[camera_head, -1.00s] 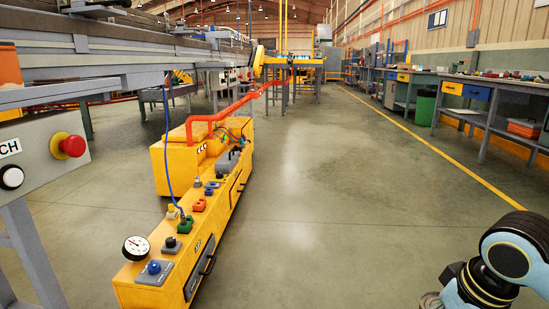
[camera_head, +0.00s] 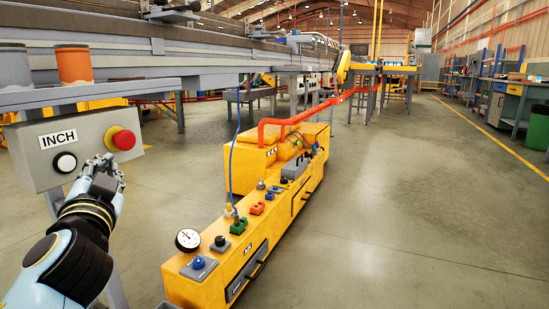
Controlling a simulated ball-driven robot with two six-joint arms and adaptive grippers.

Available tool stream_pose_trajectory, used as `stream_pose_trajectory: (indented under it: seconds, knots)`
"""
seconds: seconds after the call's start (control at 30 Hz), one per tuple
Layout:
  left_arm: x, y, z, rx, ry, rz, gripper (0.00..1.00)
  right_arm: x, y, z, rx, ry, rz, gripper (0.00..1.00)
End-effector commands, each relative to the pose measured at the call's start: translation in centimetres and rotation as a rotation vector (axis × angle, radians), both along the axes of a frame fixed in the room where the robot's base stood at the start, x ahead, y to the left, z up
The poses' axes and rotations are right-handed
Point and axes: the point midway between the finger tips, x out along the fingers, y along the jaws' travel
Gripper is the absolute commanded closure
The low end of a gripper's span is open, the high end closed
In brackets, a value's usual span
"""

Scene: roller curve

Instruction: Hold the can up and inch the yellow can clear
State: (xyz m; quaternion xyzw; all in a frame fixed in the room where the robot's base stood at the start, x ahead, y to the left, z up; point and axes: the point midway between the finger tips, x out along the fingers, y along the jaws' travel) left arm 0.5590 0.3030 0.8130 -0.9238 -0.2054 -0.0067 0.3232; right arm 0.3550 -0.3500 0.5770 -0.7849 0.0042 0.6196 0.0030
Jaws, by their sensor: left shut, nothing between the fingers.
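My left gripper (camera_head: 106,163) is shut and empty, in front of the box's lower edge, right of the white button and below the red knob. I cannot tell whether it touches the box. I cannot make out a yellow can. My right gripper is not in view.
A long grey roller line (camera_head: 230,62) runs away from the upper left. A yellow machine base (camera_head: 215,280) with a gauge, several knobs and an orange pipe stands right of my left arm. The concrete floor (camera_head: 400,220) to the right is open.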

Motion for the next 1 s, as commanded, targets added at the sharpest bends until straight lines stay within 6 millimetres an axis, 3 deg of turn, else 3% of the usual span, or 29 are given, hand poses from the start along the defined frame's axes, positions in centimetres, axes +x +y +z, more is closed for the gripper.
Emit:
stream_pose_trajectory:
  seconds: [0.27, 0.7, 1.0]
  knots:
    - [0.3, 0.7, 0.1, 0.002, 0.0, -0.002, 1.0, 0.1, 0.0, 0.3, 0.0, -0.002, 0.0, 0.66]
    - [2.6, 6.2, 0.0, 0.003, 0.0, 0.0, 1.0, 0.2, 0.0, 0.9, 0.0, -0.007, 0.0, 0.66]
    - [3.3, 8.0, -0.1, 0.002, 0.001, -0.001, 1.0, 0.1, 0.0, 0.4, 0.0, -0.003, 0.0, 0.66]
